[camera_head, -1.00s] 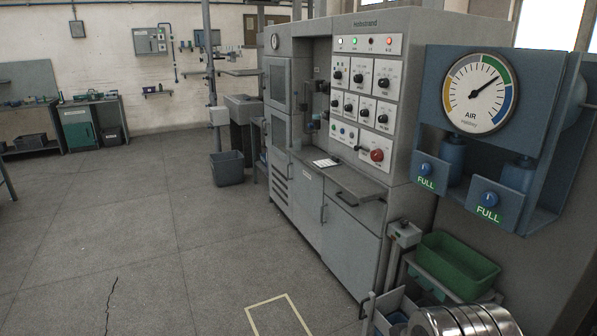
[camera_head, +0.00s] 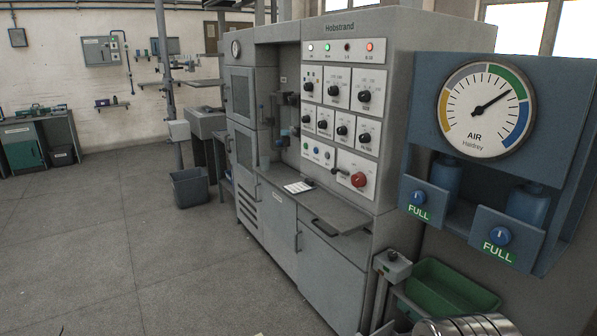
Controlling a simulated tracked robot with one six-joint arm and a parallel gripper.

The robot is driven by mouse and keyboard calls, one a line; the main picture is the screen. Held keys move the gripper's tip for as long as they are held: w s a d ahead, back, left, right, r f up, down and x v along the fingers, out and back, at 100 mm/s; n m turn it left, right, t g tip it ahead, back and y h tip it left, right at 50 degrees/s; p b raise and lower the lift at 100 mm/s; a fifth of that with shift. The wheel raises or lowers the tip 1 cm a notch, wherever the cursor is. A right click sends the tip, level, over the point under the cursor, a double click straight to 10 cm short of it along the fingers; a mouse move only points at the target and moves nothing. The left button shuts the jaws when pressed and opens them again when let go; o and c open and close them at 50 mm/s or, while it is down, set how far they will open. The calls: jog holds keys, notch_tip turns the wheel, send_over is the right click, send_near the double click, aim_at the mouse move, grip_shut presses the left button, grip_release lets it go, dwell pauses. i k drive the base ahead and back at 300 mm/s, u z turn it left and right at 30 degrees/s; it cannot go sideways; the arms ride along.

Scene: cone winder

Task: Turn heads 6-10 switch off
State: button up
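A grey machine marked Hobstrand (camera_head: 345,120) stands in the middle of the view. Its front panel carries several black rotary switches in an upper row (camera_head: 336,91) and a lower row (camera_head: 325,121). Their labels are too small to read, so I cannot tell which one is the heads 6-10 switch or how it is set. A row of indicator lamps (camera_head: 347,47) sits above, with green and red ones lit. A large red knob (camera_head: 358,180) is at the lower right of the panel. My gripper is not in view.
An air gauge unit (camera_head: 487,110) with two knobs marked FULL is close on the right. A green bin (camera_head: 450,288) and shiny metal cylinders (camera_head: 470,326) are below it. A dark bin (camera_head: 189,187) stands on the floor. The floor (camera_head: 110,250) at left is open.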

aim_at(322, 124)
jog(key=u, duration=0.55)
jog(key=i, duration=0.95)
jog(key=u, duration=0.9)
jog(key=i, duration=2.2)
jog(key=z, duration=1)
jog(key=i, duration=0.65)
jog(key=z, duration=0.3)
